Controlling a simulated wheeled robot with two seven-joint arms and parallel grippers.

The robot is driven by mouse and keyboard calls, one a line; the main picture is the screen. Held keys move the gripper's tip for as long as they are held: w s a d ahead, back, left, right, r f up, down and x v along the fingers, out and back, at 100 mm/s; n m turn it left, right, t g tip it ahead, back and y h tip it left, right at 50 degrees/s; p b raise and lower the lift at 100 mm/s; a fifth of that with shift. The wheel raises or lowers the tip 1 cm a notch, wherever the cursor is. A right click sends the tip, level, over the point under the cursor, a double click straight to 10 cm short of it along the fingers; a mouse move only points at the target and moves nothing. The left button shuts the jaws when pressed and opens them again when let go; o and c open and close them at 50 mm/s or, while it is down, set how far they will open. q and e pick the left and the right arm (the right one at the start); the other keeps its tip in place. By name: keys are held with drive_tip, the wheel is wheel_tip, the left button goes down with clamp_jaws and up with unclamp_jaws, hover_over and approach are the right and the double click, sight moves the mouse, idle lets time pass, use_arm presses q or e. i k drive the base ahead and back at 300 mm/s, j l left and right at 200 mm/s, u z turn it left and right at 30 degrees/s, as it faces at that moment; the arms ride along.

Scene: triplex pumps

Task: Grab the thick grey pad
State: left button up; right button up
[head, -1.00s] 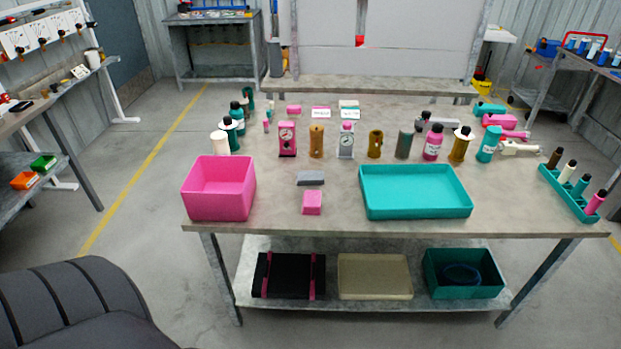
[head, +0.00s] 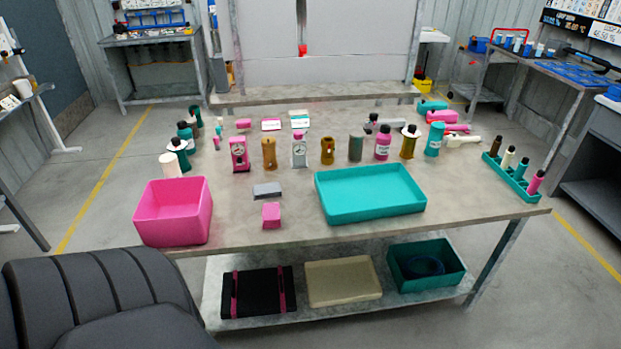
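A grey pad (head: 267,190) lies flat on the workbench (head: 290,223), between the pink bin and the teal tray. A pink block (head: 271,215) sits just in front of it, near the bench's front edge. Neither of my grippers shows in the head view.
A pink bin (head: 174,211) stands at the bench's front left and a teal tray (head: 370,194) to the right of the pad. Several bottles and gauges stand in a row behind. A dark ribbed chair-like shape (head: 100,300) is at the lower left.

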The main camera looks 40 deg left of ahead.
sight(262, 191)
drive_tip(key=k+j+z, duration=0.25)
drive_tip(key=j, duration=0.25)
drive_tip(key=k+j+z, duration=0.15)
drive_tip(key=j+z, duration=0.15)
drive_tip(key=j, duration=0.2)
drive_tip(key=k+j+z, duration=0.25)
drive_tip(key=j, duration=0.2)
drive_tip(key=k+j+z, duration=0.3)
